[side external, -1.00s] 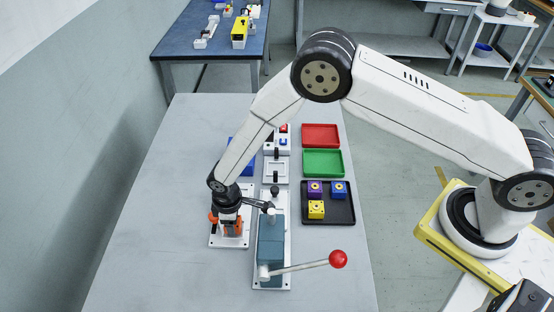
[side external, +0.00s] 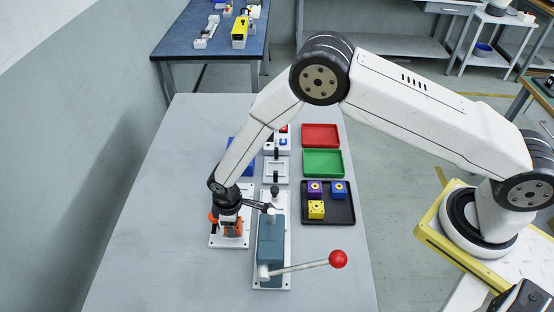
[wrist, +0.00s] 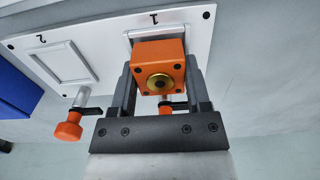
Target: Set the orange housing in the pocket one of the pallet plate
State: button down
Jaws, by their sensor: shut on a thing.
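The orange housing (wrist: 159,63) is a cube with a brass-coloured round insert in its face. My gripper (wrist: 160,85) is shut on it, one finger on each side, in the wrist view. The white pallet plate (wrist: 105,42) carries the marks 1 and 2. The housing is at the frame of pocket one and covers most of it; I cannot tell whether it is fully seated. Pocket two (wrist: 65,65) is empty. In the side view, my gripper (side external: 229,226) is low over the pallet plate (side external: 216,241), and the housing is mostly hidden.
Orange-tipped clamps (wrist: 68,127) stand at the plate's edge. A teal press with a red-knobbed lever (side external: 338,259) stands close on the right. Beyond it are a black tray (side external: 340,215) with purple, blue and yellow housings, and green (side external: 323,163) and red trays (side external: 321,135). The table's left is clear.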

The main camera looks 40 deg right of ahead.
jog(key=shift+f, duration=0.25)
dwell(0.4)
grip_release()
jog(key=shift+r, duration=0.15)
jog(key=shift+r, duration=3.85)
